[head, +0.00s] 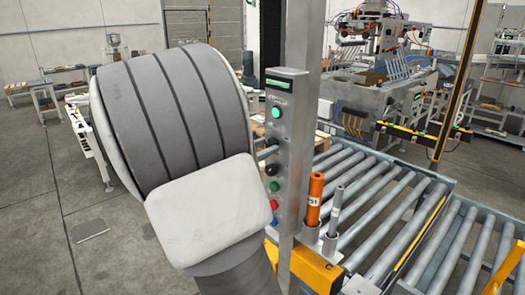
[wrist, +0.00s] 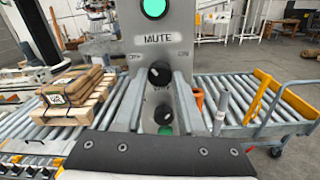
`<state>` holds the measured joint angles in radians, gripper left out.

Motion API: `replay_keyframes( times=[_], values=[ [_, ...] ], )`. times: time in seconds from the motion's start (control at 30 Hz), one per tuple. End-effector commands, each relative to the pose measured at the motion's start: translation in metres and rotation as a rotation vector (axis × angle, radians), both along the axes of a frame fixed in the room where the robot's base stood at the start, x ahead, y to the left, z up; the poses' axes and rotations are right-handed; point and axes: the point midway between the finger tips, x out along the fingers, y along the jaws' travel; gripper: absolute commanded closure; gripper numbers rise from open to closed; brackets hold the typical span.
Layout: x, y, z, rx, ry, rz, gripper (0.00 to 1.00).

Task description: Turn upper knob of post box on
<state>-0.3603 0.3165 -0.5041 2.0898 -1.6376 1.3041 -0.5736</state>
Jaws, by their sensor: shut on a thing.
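The post box (head: 286,128) is a grey upright panel with a green lamp at its top. In the wrist view, the panel (wrist: 190,42) reads MUTE, with OFF at left and ON at right. The black upper knob (wrist: 160,73) sits below that label, a pale mark on its upper left. My gripper (wrist: 160,78) has one finger on each side of this knob and is shut on it. A second black knob (wrist: 163,112) shows lower, between the fingers. In the head view my arm hides most of the gripper.
Green, red and blue buttons run down the panel; the red button (head: 273,205) is near the lower end. An orange cylinder (head: 315,198) and a grey one stand right of the post. A roller conveyor (head: 385,190) extends right. Boxes on a pallet (wrist: 72,88) lie left.

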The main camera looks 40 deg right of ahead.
Motion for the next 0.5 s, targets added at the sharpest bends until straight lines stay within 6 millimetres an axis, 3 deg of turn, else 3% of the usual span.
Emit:
replay_keyframes(
  times=[0.5],
  values=[
    [-0.0004,-0.0001,-0.0079,0.036,-0.446,0.001,1.0]
  ],
)
